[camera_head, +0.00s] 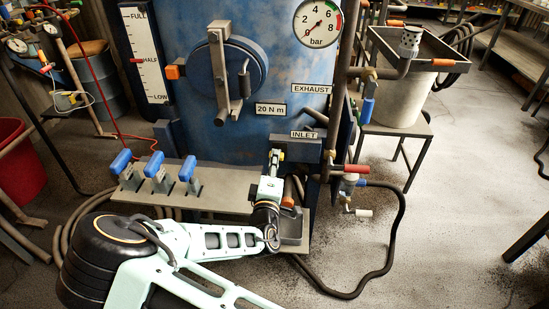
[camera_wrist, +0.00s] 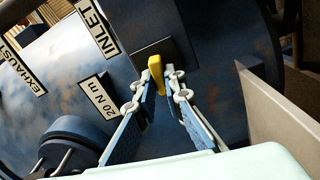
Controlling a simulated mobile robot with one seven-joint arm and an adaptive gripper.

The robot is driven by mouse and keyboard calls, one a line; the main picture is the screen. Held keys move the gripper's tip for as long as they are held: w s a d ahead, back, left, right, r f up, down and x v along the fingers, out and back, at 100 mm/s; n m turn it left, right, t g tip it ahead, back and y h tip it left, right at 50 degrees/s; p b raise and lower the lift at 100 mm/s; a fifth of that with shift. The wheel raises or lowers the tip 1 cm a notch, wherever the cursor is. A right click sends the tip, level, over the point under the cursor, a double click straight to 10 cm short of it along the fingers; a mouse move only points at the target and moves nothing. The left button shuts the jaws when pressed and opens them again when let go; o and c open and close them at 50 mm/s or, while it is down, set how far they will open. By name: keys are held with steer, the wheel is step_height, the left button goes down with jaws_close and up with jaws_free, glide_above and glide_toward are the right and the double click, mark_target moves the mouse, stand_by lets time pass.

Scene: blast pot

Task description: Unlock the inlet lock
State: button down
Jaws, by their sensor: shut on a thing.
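The inlet lock shows in the wrist view as a small yellow tab (camera_wrist: 156,72) on a dark block (camera_wrist: 166,58) beside the INLET label (camera_wrist: 97,27). My gripper (camera_wrist: 160,85) is shut on the yellow tab, with one finger on each side of it. In the head view my gripper (camera_head: 275,163) reaches up to the block just below the INLET label (camera_head: 304,135). The yellow tab is mostly hidden there by my gripper.
The blue tank (camera_head: 185,65) stands behind, with a gauge (camera_head: 318,23) and a lever (camera_head: 222,75). Blue-handled levers (camera_head: 155,165) stand on a shelf (camera_head: 225,201) to the left. A red-handled valve (camera_head: 356,169) and black hose (camera_head: 400,225) are to the right.

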steer(key=shift+f+n, duration=0.15)
steer(key=shift+n, duration=0.65)
steer(key=c, duration=2)
jaws_free()
steer(key=s, duration=1.2)
steer(key=shift+a, duration=0.2)
